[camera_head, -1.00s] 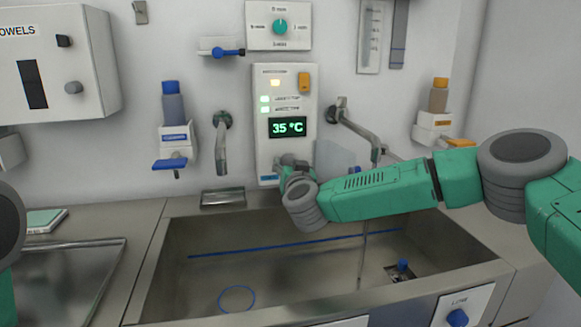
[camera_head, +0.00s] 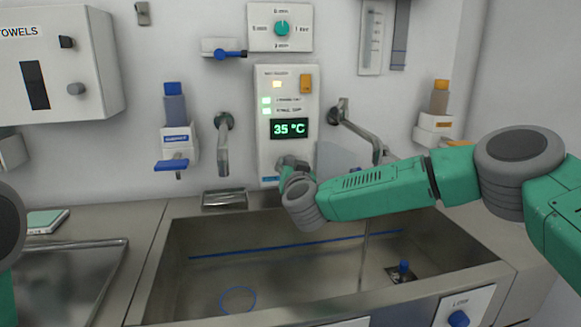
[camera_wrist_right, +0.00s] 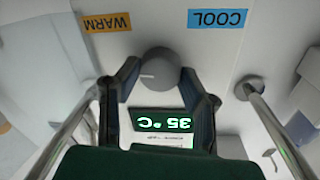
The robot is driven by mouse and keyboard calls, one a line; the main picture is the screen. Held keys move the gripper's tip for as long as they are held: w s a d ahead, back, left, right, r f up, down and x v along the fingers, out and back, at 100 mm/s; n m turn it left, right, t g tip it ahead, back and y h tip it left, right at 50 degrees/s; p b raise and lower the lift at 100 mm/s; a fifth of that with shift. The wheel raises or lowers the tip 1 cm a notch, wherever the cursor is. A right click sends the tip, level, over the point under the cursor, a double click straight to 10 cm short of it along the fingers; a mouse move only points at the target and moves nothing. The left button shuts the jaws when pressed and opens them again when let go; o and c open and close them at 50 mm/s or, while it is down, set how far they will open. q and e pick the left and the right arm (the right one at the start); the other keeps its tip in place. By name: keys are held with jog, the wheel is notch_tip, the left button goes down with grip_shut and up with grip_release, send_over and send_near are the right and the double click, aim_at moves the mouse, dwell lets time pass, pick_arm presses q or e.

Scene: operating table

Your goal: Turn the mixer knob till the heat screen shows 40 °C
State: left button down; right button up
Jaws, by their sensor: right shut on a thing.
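The heat screen (camera_head: 289,129) on the white wall panel (camera_head: 262,150) reads 35 °C in green. It also shows upside down in the right wrist view (camera_wrist_right: 162,121). The grey round mixer knob (camera_wrist_right: 160,72) sits near the blue COOL label (camera_wrist_right: 217,19) and the orange WARM label (camera_wrist_right: 107,22). My right gripper (camera_wrist_right: 160,84) is shut on the knob, one finger on each side. In the head view my right wrist hides most of the knob. My left gripper is out of view; only a bit of my left arm shows at the left edge.
A steel sink (camera_head: 200,262) lies below the panel, with water running from the right spout (camera_head: 362,135). Another spout (camera_head: 223,150) is left of the panel. A soap dispenser (camera_head: 177,140) and a towel box (camera_head: 65,65) hang further left.

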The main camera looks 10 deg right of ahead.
jog(key=shift+r+m, duration=0.1)
jog(key=shift+m, duration=0.9)
jog(key=m+b, duration=0.2)
jog(key=m, duration=0.3)
jog(key=m+b, duration=0.2)
jog(key=m, duration=0.4)
jog(key=shift+d+f+g+y+b, duration=0.2)
jog(key=shift+g+y+b, duration=0.1)
jog(key=shift+g+b, duration=0.1)
jog(key=shift+m, duration=0.3)
jog(key=o, duration=1.1)
jog(key=shift+o, duration=0.2)
